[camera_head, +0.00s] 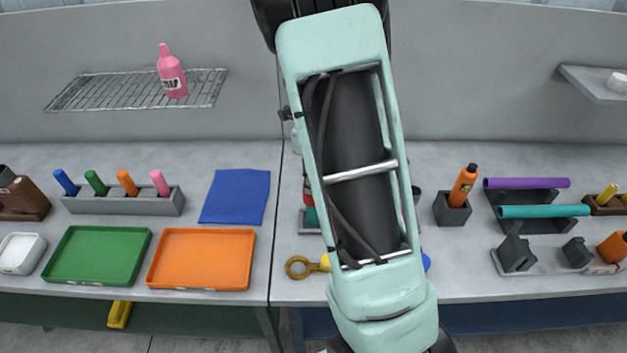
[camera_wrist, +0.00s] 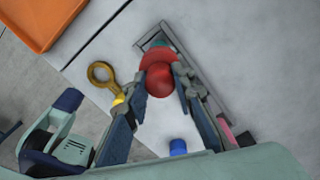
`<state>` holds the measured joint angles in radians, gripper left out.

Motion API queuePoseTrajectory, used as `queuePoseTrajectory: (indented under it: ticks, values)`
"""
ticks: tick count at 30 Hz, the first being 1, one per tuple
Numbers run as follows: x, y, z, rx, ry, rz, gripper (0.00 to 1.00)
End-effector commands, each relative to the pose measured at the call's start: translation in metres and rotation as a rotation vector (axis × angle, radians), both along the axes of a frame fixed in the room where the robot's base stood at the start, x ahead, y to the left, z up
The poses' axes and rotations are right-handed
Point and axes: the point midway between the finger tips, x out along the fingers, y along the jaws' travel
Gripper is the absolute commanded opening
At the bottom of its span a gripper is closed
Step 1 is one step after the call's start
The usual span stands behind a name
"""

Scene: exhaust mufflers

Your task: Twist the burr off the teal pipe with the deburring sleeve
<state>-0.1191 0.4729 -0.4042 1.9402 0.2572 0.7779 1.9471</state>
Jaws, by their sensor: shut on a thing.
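In the wrist view my gripper (camera_wrist: 160,70) is shut on a red, rounded piece (camera_wrist: 159,80), which may be the deburring sleeve; I cannot tell for certain. A teal part (camera_wrist: 157,42) shows just past the red piece, inside a grey frame-like holder (camera_wrist: 196,72). Whether the red piece sits around or against the teal part cannot be told. In the head view my arm hides my gripper, and a bit of teal (camera_head: 310,216) shows beside the arm. A long teal pipe (camera_head: 543,211) lies on a dark rack at the right. No burr can be made out.
A brass ring tool (camera_head: 300,266) lies left of my arm, and a blue thing (camera_wrist: 178,147) lies near my fingers. An orange tray (camera_head: 202,232), green tray (camera_head: 97,229) and blue cloth (camera_head: 236,196) are left. A purple pipe (camera_head: 527,183) and orange bottle (camera_head: 463,185) are right.

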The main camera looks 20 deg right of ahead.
Motion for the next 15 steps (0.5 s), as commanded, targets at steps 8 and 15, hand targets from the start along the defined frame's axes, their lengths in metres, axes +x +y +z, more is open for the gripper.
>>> queuePoseTrajectory:
  ticks: [8, 15]
  values:
    - [0.0001, 0.0001, 0.0001, 0.000, 0.000, 0.153, 0.02]
    - [0.0001, 0.0000, 0.0015, 0.000, 0.000, 0.150, 0.02]
